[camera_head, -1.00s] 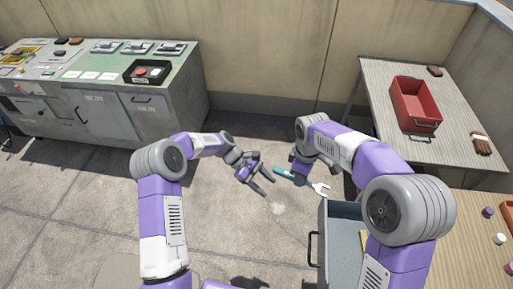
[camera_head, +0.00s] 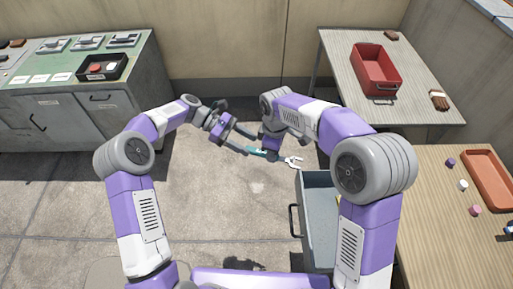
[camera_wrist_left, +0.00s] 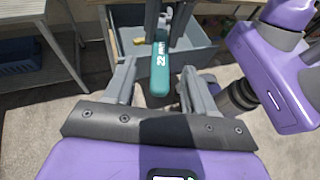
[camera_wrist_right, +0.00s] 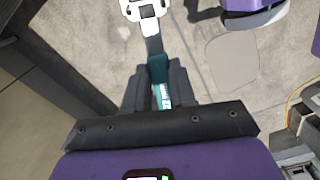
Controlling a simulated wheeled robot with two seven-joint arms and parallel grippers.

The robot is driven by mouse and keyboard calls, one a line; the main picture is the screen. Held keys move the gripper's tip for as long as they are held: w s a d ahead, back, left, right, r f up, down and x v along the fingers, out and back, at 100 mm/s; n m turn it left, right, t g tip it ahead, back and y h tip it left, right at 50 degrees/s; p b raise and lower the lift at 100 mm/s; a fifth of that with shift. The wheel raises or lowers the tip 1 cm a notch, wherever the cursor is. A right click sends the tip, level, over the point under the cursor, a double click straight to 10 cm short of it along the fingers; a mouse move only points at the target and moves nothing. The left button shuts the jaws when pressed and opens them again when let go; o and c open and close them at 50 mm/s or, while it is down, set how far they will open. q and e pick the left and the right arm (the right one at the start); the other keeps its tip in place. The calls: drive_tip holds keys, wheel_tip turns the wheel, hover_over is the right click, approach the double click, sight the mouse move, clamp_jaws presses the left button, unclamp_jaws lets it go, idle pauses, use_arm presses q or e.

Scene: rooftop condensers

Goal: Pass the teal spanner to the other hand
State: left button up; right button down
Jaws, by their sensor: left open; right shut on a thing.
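The teal spanner (camera_head: 263,154) has a teal handle and a pale open-jawed head, which points right in the head view. My right gripper (camera_head: 271,147) is shut on it. The right wrist view shows teal (camera_wrist_right: 159,75) between my right fingers. My left gripper (camera_head: 246,145) is open at the handle end. In the left wrist view the handle (camera_wrist_left: 161,68), marked 22, reaches between my spread left fingers with gaps at both sides. The right fingers show above it there.
An open grey drawer (camera_head: 322,181) lies just right of and below the spanner head. A wooden bench (camera_head: 425,235) with small pieces and an orange tray (camera_head: 490,178) is at right. A red bin (camera_head: 375,70) stands on the back table. Floor beneath the grippers is clear.

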sight(258, 150)
use_arm(q)
drive_tip(key=shift+x, duration=2.5)
clamp_jaws()
use_arm(e)
drive_tip(key=c, duration=0.8)
unclamp_jaws()
drive_tip(key=shift+c, duration=0.2)
wheel_tip(258, 150, up, 12)
use_arm(q)
drive_tip(key=shift+r, duration=0.1)
